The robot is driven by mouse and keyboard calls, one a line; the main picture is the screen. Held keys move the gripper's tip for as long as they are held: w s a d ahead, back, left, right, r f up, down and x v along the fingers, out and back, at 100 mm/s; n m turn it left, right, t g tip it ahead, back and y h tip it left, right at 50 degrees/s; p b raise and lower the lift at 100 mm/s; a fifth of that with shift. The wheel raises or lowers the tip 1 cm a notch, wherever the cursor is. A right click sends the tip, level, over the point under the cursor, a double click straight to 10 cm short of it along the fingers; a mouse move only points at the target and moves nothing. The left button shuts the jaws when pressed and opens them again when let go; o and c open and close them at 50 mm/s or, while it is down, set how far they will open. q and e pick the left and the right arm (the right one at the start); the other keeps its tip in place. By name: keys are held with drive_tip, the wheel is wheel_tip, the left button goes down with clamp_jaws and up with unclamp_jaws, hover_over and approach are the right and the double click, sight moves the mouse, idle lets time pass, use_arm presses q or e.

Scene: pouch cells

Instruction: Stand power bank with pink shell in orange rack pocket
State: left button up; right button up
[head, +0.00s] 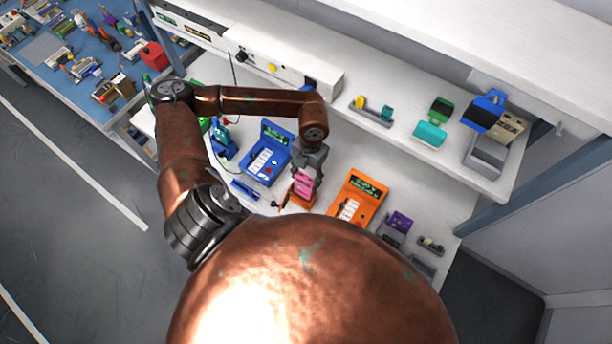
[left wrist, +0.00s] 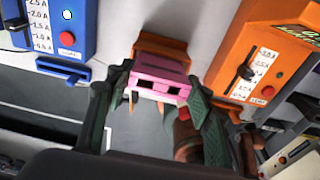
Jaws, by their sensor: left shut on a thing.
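The pink power bank (head: 304,182) is in the jaws of my left gripper (head: 307,168), over the front part of the bench. In the left wrist view the pink shell (left wrist: 160,67) shows its end with two dark ports, between the two fingers of the left gripper (left wrist: 160,82). The orange rack (head: 301,201) is right below the power bank in the head view. It also shows just beyond the pink shell in the left wrist view (left wrist: 160,47). I cannot tell whether the power bank's lower end is inside the pocket. My right gripper is not in view.
A blue charger unit (head: 268,158) stands left of the rack, with a blue bar (head: 244,188) before it. An orange charger unit (head: 362,192) stands close on the right. A purple item (head: 399,222) is farther right. A shelf (head: 440,155) with several items runs behind.

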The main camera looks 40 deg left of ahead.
use_arm(q)
drive_tip(key=shift+f+b, duration=0.35)
drive_tip(key=shift+f, duration=0.15)
drive_tip(key=o, duration=1.2)
drive_tip(key=shift+o, duration=0.2)
wheel_tip(320, 180, up, 12)
drive_tip(key=w, duration=0.1)
drive_tip(key=shift+w, duration=0.25)
